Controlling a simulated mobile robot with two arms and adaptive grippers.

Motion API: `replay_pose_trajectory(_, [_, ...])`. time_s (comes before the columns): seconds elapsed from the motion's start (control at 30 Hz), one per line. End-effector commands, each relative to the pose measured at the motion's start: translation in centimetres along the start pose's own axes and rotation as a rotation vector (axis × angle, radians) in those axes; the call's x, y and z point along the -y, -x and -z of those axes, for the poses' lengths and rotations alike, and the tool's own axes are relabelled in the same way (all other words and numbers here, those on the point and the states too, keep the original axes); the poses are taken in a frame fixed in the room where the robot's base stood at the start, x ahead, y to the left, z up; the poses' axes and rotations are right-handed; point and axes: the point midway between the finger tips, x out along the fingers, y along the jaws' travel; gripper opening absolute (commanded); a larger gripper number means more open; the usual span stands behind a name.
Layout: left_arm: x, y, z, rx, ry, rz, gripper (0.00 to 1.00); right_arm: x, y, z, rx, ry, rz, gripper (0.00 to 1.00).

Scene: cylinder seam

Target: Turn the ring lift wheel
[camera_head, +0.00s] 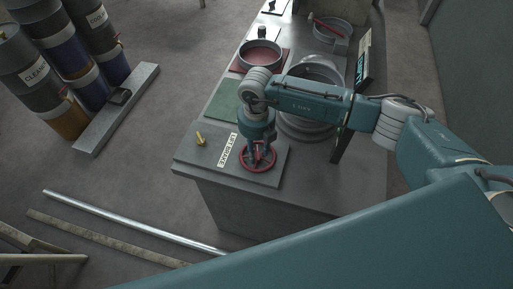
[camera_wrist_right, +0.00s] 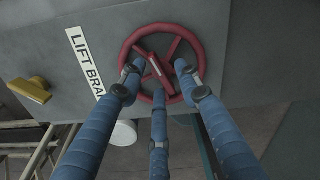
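The ring lift wheel is a red hand wheel (camera_head: 271,157) with spokes, mounted on the grey bench top beside a white label that reads "LIFT BRAKE". It fills the upper middle of the right wrist view (camera_wrist_right: 222,42). My right gripper (camera_head: 258,152) is over the wheel, pointing down. In the right wrist view its three blue fingers (camera_wrist_right: 158,78) are spread around the hub, inside the rim, with gaps between the tips. Whether the tips touch the spokes is not clear. My left gripper is in neither view.
A yellow lever (camera_head: 200,139) stands left of the label. A green mat (camera_head: 226,101), a pan with reddish contents (camera_head: 261,57) and large metal rings (camera_head: 306,127) are further back on the bench. Drums (camera_head: 40,72) and a long pipe (camera_head: 130,221) are on the floor at left.

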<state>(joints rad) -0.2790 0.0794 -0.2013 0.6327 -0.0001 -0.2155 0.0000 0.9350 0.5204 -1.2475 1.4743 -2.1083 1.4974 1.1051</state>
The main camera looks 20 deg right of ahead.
Motion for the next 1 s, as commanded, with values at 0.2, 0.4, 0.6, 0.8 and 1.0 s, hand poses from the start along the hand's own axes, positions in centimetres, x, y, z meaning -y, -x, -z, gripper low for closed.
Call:
replay_pose_trajectory(0.2, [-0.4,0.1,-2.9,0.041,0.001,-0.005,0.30,0.0,0.0,0.0,0.000,0.000,0.000,0.27])
replay_pose_trajectory(0.4, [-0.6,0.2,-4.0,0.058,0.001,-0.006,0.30,0.0,0.0,0.0,0.000,0.000,0.000,0.00])
replay_pose_trajectory(0.6, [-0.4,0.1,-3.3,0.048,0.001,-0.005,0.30,0.0,0.1,0.0,0.000,-0.007,-0.001,0.00])
replay_pose_trajectory(0.8, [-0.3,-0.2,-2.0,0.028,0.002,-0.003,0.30,0.0,0.0,-0.1,0.000,-0.063,-0.001,0.00])
replay_pose_trajectory(1.0, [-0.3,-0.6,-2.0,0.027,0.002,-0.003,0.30,0.0,0.0,-0.1,-0.001,-0.192,-0.001,0.00])
